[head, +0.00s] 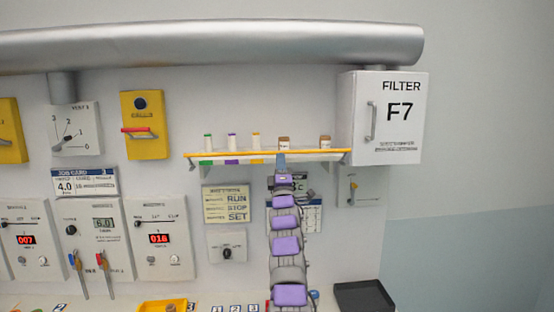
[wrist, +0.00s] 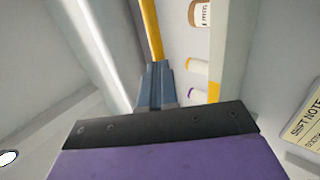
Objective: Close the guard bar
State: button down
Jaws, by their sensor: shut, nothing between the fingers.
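A long yellow bar, which I take as the guard bar (head: 225,154), runs along the front of a wall shelf, nearly level, from the left end to beside the filter box. In the wrist view the yellow bar (wrist: 151,30) runs down to my fingertips. My gripper (head: 281,158) is at the bar, right of its middle, and is shut with nothing held. Its blue-grey fingers also show in the wrist view (wrist: 157,70), touching or very close to the bar; I cannot tell which. The fingers hide part of the bar.
The shelf holds small white bottles (head: 232,142) and brown-capped jars (head: 325,142). A filter box (head: 385,120) stands right of the shelf. A large silver duct (head: 210,45) crosses above. A black tray (head: 363,297) and yellow tray (head: 162,307) lie below.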

aim_at(276, 152)
jog(key=r+g+b, duration=0.1)
jog(key=a+r+g+b, duration=0.1)
jog(key=g, duration=0.1)
jog(key=w+r+g+b, duration=0.1)
jog(key=b, duration=0.1)
jog(key=shift+a, duration=0.25)
jog(key=shift+w+d+g+p, duration=0.1)
jog(key=shift+g+p, duration=0.3)
jog(key=g+p, duration=0.1)
jog(key=p, duration=0.2)
jog(key=w+r+g+p, duration=0.1)
jog(key=p, duration=0.3)
jog(key=r+g+p, duration=0.1)
jog(key=p, duration=0.3)
jog(key=shift+w+a, duration=0.25)
jog(key=shift+a, duration=0.1)
jog(key=shift+w+d+r+g+p, duration=0.15)
jog(key=shift+g+p, duration=0.25)
jog(key=shift+p, duration=0.6)
jog(key=shift+w+p, duration=0.15)
jog(key=shift+p, duration=0.65)
jog(key=shift+w+a+g+p, duration=0.3)
jog(key=shift+w+a+p, duration=0.1)
jog(key=shift+p, duration=1.4)
